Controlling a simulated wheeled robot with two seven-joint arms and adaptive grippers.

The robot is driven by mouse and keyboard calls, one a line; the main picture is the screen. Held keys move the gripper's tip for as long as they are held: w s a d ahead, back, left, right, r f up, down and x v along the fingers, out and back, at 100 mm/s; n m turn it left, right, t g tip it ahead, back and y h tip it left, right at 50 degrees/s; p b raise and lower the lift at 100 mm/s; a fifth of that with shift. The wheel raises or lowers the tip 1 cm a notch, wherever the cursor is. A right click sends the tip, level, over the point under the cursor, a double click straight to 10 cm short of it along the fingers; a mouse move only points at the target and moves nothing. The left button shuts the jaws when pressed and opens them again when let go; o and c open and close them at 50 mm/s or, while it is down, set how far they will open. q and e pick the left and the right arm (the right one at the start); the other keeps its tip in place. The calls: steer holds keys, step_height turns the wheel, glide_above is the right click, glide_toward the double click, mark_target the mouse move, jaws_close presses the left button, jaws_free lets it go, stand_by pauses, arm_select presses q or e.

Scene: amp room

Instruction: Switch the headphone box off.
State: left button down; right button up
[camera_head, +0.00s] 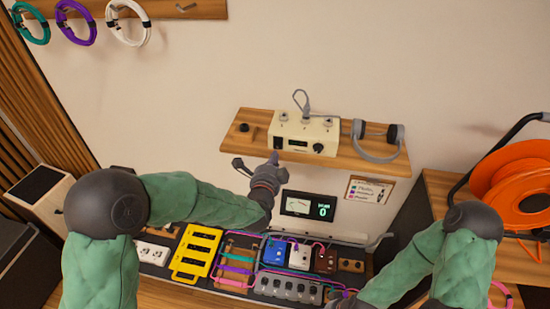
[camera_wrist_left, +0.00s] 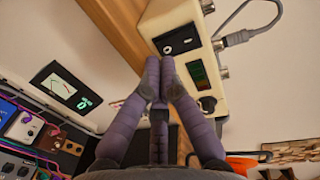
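The headphone box (camera_head: 306,133) is a cream box with knobs, jacks and a small display, standing on a wooden wall shelf (camera_head: 350,154). Its black switch (camera_head: 278,143) is at the left end of the front face. In the left wrist view, the switch (camera_wrist_left: 176,40) is a black plate with a white mark. My left gripper (camera_head: 272,163) is just below the switch. Its fingertips (camera_wrist_left: 160,68) are together, empty, and point at the box close under the switch; contact cannot be told. My right gripper (camera_head: 345,298) is low at the bottom edge, mostly cut off.
A grey cable (camera_head: 302,101) plugs into the box. Headphones (camera_head: 377,139) hang at the shelf's right end. Below are a meter display (camera_head: 307,205), a clipboard (camera_head: 369,190) and a pedalboard with several pedals (camera_head: 299,254). An orange cable reel (camera_head: 515,180) stands at right.

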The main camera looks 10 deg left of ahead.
mark_target(278, 144)
arm_select(q)
steer(key=shift+w+f, duration=0.15)
steer(key=shift+w, duration=0.8)
steer(key=shift+w, duration=0.1)
steer(key=shift+w, duration=0.3)
steer(key=shift+s, duration=0.1)
steer(key=shift+f, duration=0.1)
